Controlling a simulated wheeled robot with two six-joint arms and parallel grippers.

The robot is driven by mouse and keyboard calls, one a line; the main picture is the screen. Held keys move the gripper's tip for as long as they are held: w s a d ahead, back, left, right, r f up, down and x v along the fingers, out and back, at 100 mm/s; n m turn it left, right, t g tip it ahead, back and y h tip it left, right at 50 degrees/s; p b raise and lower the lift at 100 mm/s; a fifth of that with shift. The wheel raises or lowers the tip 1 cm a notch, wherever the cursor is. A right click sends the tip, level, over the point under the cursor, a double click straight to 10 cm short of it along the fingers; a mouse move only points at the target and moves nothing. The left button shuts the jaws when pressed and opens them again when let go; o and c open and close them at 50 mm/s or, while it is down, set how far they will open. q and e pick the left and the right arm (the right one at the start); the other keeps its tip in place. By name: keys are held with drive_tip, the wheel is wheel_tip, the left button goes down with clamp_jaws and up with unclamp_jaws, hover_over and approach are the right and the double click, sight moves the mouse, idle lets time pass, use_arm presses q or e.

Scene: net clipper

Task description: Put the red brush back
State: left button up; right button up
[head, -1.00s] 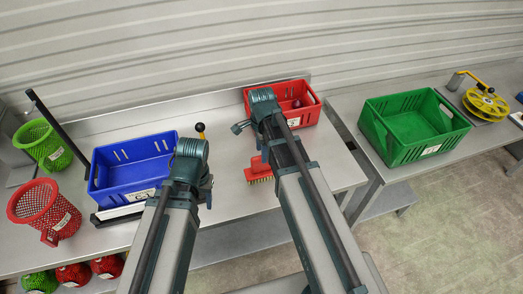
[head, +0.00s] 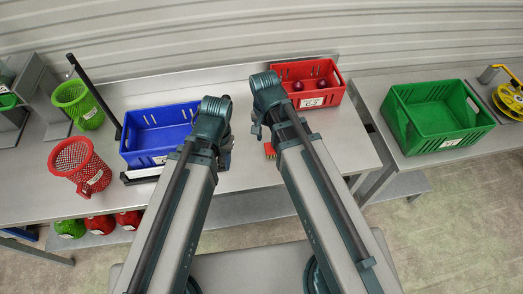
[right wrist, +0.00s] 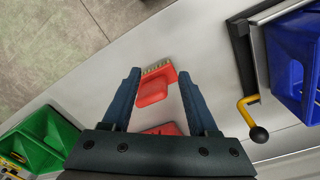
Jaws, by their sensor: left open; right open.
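The red brush (right wrist: 153,90) lies on the grey metal table, its pale bristles along one edge in the right wrist view. In the head view only a small part of the brush (head: 269,151) shows beside my right arm. My right gripper (right wrist: 160,78) is open, and the brush appears between its fingers in the right wrist view; I cannot tell the height gap. It also shows in the head view (head: 257,131). My left gripper (head: 227,143) is open and empty, right of the blue crate.
A red crate (head: 330,97) with dark red round things stands at the back. A blue crate (head: 137,154) is left, a green crate (head: 450,145) on the right table. Red (head: 78,165) and green (head: 85,110) baskets stand far left. A black-knobbed yellow lever (right wrist: 252,118) is near the blue crate.

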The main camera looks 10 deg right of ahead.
drive_tip(key=s+a+n, duration=0.3)
drive_tip(key=s+n, duration=0.4)
drive_tip(key=n, duration=0.3)
drive_tip(key=shift+a+h, duration=0.3)
drive_tip(key=shift+a, duration=0.1)
wheel_tip(320, 180, down, 10)
drive_tip(key=b, duration=1)
